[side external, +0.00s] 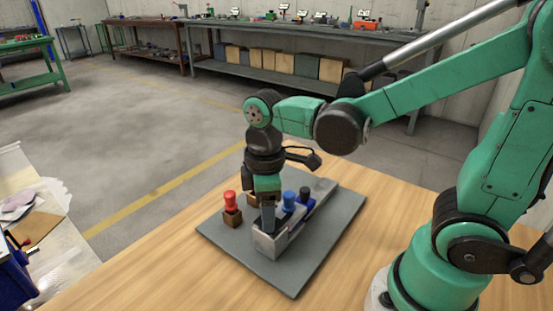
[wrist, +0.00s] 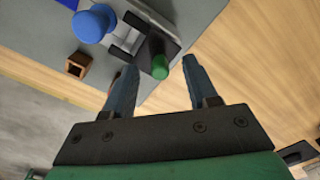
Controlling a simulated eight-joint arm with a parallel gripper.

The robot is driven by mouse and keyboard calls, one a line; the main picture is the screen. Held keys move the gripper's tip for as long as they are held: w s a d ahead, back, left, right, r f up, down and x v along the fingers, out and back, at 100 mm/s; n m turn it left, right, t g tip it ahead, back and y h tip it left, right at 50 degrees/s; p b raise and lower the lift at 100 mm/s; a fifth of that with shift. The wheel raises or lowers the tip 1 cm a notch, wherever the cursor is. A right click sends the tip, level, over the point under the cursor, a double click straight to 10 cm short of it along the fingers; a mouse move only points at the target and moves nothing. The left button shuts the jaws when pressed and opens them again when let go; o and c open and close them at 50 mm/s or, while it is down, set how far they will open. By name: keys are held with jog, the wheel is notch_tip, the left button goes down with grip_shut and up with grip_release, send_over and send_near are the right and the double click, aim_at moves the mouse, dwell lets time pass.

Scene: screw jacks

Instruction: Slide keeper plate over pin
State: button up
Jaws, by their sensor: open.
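My gripper (wrist: 160,66) points down over the grey base plate (side external: 222,240), its two fingers apart. In the wrist view a small green-ended pin or knob (wrist: 160,68) shows between the fingertips, with a gap on either side. It stands beside a grey metal housing with dark slots (wrist: 127,38). In the side view my gripper (side external: 268,222) is at the near end of that grey housing (side external: 270,245) and hides the green piece. I cannot tell for sure which part is the keeper plate.
A blue knob (side external: 289,201) and a black knob (side external: 305,194) stand along the housing. An empty brown square socket (wrist: 78,66) shows in the wrist view. The wooden table (side external: 180,275) is clear around the base plate.

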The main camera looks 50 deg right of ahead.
grip_shut()
jog(key=shift+d, duration=0.1)
dwell(1.2)
